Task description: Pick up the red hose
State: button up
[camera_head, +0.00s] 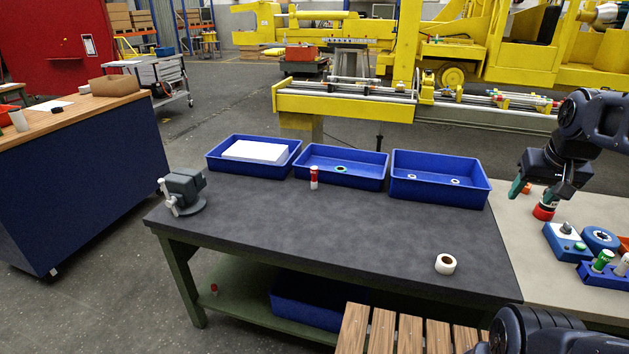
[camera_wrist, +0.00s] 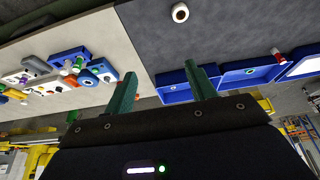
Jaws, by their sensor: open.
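My gripper (camera_head: 530,196) is at the right, above the beige table; its green fingers are spread apart with nothing between them in the wrist view (camera_wrist: 164,88). A short red cylindrical piece (camera_head: 544,212) shows just below the gripper in the head view; I cannot tell whether it touches a finger. I cannot tell which of these is the red hose.
Three blue bins (camera_head: 440,195) line the dark table's (camera_head: 300,225) back edge; the left one holds a white block. A grey vise (camera_head: 184,190) and a white roll (camera_head: 445,264) stand on that table. Blue holders (camera_head: 565,241) with parts crowd the beige table (camera_head: 510,225). The dark table's middle is clear.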

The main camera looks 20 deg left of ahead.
jog(key=shift+w, duration=0.1)
jog(key=w+a+r+n, duration=0.2)
jog(key=w+a+n, duration=0.2)
jog(key=w, duration=0.4)
jog(key=w+a+r+n, duration=0.2)
jog(key=w+a+n, duration=0.3)
jog(key=w, duration=0.4)
jog(key=w+a+r+n, duration=0.2)
jog(key=w+a+n, duration=0.2)
jog(key=w, duration=0.4)
jog(key=n, duration=2.1)
send_over(315, 173)
jog(key=s+a, duration=0.1)
jog(key=s, duration=0.1)
notch_tip(315, 173, down, 29)
jog(key=x, duration=1)
jog(key=shift+w+d+f, duration=0.1)
